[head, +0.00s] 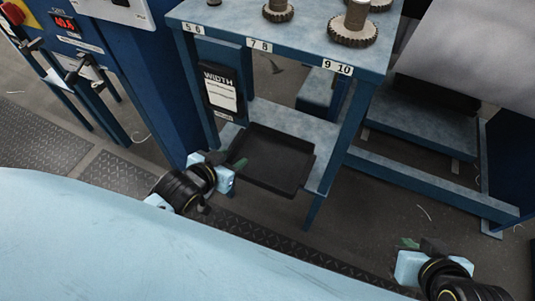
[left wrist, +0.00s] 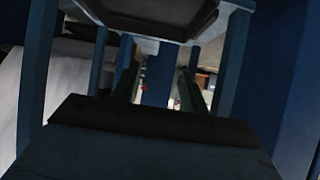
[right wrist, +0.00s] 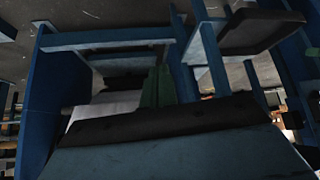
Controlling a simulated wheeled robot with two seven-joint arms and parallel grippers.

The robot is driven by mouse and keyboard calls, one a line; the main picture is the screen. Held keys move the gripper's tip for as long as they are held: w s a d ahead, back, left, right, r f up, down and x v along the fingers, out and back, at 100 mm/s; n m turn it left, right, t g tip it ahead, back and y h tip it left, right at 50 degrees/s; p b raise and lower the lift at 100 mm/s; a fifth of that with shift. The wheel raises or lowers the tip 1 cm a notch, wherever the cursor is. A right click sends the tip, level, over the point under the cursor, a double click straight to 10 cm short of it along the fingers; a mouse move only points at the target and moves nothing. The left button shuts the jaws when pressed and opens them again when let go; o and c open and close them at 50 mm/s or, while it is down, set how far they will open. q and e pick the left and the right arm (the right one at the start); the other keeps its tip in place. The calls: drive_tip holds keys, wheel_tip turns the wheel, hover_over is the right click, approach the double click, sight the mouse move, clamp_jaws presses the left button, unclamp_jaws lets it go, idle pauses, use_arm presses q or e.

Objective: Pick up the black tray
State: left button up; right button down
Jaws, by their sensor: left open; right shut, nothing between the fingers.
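The black tray (head: 272,172) is a shallow rectangular tray on the lower shelf of a blue table, its near edge over the shelf front. My left gripper (head: 240,164) is open at the tray's left side, its green fingertips overlapping the tray's left edge in the head view. In the left wrist view the tray (left wrist: 148,12) shows at the top, with the open fingers (left wrist: 158,88) below it and nothing between them. I cannot tell whether they touch. My right gripper (head: 410,243) is shut and empty, right of the table; its fingers (right wrist: 158,87) and the tray (right wrist: 255,28) show in the right wrist view.
The table top (head: 230,25) carries several gears (head: 353,28) above the shelf (head: 268,115). A table leg (head: 340,135) stands right of the tray. A black WIDTH box (head: 221,90) hangs at the left leg. A blue lower beam (head: 430,183) runs to the right.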

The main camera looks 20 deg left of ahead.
use_arm(q)
approach(233, 145)
drive_tip(key=shift+n+y, duration=0.5)
drive_tip(key=b+x, duration=0.2)
drive_tip(key=d+b+x, duration=0.1)
drive_tip(key=x, duration=0.2)
drive_tip(key=shift+w+r+b, duration=0.1)
drive_tip(key=shift+w+b, duration=0.05)
drive_tip(key=shift+b, duration=0.2)
use_arm(e)
drive_tip(key=w+a+r+t+y, duration=0.3)
drive_tip(key=w+a+r+t, duration=0.1)
drive_tip(key=w+r+t, duration=0.5)
use_arm(q)
drive_tip(key=shift+w, duration=0.15)
drive_tip(key=b+x, duration=0.3)
drive_tip(key=shift+a, duration=0.15)
drive_tip(key=shift+w+f+b, duration=0.4)
drive_tip(key=shift+w+f, duration=0.05)
drive_tip(key=shift+f, duration=0.2)
drive_tip(key=shift+w+f, duration=0.1)
drive_tip(key=shift+w, duration=0.2)
use_arm(e)
drive_tip(key=s+a+r+t+y, duration=0.1)
drive_tip(key=s+r+t+y, duration=0.2)
drive_tip(key=r+t, duration=0.5)
drive_tip(key=shift+s+r+n+t, duration=0.4)
drive_tip(key=shift+s+r, duration=0.15)
drive_tip(key=shift+r, duration=1.7)
drive_tip(key=shift+a, duration=0.1)
